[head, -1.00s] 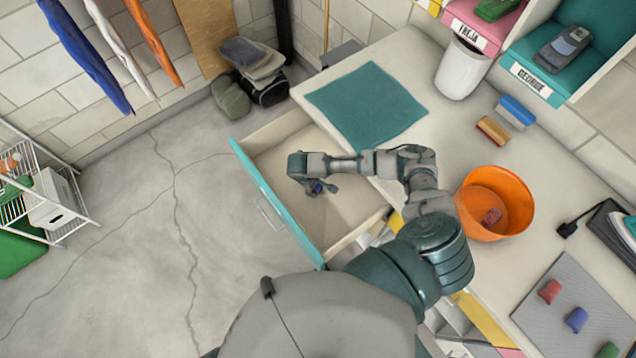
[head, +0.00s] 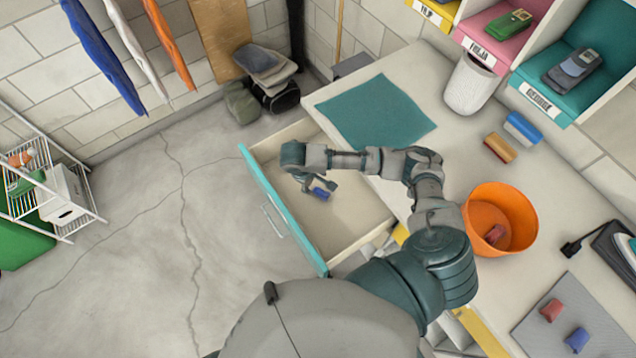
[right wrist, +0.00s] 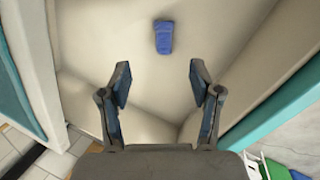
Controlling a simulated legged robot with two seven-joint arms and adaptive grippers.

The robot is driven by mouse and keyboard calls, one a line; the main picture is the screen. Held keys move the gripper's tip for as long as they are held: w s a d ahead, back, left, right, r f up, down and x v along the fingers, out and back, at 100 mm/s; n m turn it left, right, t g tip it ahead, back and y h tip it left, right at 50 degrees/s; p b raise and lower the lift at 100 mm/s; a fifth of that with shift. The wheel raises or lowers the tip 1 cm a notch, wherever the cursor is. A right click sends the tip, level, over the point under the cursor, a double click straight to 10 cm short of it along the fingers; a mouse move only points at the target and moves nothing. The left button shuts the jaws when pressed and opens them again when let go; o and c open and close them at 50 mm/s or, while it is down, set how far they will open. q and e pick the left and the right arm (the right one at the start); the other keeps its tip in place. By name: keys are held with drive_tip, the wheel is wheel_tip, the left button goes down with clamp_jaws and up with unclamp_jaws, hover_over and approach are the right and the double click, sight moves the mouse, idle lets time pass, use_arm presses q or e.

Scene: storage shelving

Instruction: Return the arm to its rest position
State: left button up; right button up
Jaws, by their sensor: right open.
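My right gripper (head: 308,184) hangs over the open teal-fronted drawer (head: 362,228). In the right wrist view its two fingers (right wrist: 159,80) stand wide apart with nothing between them. A small blue object (right wrist: 164,36) lies on the pale drawer bottom, beyond the fingertips and apart from them. The blue object also shows in the head view (head: 321,194), just right of the gripper. My right arm reaches over the drawer from the lower right, bent at the elbow. My left gripper is out of view.
The white worktop holds a teal mat (head: 375,110), an orange bowl (head: 520,205) with a red item inside, a white bin (head: 471,84) and two small blocks. Labelled cubbies stand at the upper right. A wire rack (head: 75,222) stands left. The floor between is clear.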

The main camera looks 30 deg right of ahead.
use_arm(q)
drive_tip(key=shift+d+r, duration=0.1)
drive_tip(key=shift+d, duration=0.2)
use_arm(e)
drive_tip(key=shift+d, duration=0.3)
drive_tip(key=shift+r, duration=0.1)
